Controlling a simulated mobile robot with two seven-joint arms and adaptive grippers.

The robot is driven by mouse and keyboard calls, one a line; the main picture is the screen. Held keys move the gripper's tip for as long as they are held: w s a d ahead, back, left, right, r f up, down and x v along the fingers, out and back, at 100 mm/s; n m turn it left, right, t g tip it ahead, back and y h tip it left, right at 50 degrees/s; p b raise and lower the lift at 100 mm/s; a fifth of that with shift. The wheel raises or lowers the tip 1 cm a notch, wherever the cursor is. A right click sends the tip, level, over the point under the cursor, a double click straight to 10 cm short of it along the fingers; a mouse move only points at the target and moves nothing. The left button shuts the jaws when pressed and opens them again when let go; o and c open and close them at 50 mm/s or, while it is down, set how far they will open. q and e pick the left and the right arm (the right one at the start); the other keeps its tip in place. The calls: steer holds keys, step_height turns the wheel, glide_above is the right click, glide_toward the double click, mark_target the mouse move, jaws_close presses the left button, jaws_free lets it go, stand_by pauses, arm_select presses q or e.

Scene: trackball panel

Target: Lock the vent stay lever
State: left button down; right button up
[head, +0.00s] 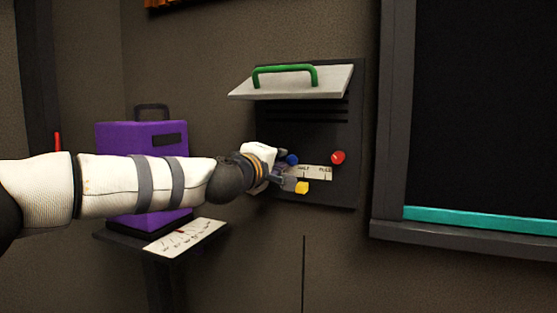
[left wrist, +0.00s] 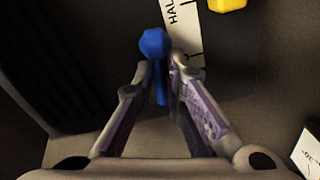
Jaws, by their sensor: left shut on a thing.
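A dark wall panel (head: 352,120) carries a raised pale flap (head: 335,82) with a green handle (head: 285,68). Below the slots are a blue knob (head: 292,159), a red knob (head: 338,157), a yellow piece (head: 302,187) and a white label strip (head: 318,173). My left gripper (head: 282,174) is at the panel's lower left. In the left wrist view, the blue knob (left wrist: 153,43) tops a blue lever (left wrist: 161,85) between the fingertips, and the gripper is shut on it. The label strip (left wrist: 186,32) lies just beside it; the yellow piece (left wrist: 227,4) is farther off. The gripper partly hides the lever in the head view.
A purple case (head: 140,140) stands on a small dark shelf (head: 120,240) at the left, behind my arm. A paper card (head: 182,237) lies on the shelf. A dark framed window (head: 480,110) is right of the panel. The wall below the panel is clear.

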arm_select(q)
steer(key=shift+w+a+f+m, duration=0.2)
steer(key=shift+a+f+m, duration=0.4)
steer(key=shift+m, duration=1.45)
steer(key=shift+w+a+f+m, duration=0.25)
steer(key=shift+f+m, duration=0.65)
steer(key=shift+m, duration=1.1)
steer(key=shift+w+a+f+m, duration=0.15)
steer(key=shift+a+f+m, duration=0.5)
steer(key=shift+m, duration=1.4)
arm_select(e)
steer(key=shift+s, duration=0.35)
arm_select(q)
steer(key=shift+f+m, duration=0.15)
steer(key=shift+m, duration=0.15)
steer(key=c, duration=1.7)
jaws_free()
steer(key=shift+a, duration=0.15)
steer(key=v, duration=1.2)
steer(key=shift+r, duration=0.35)
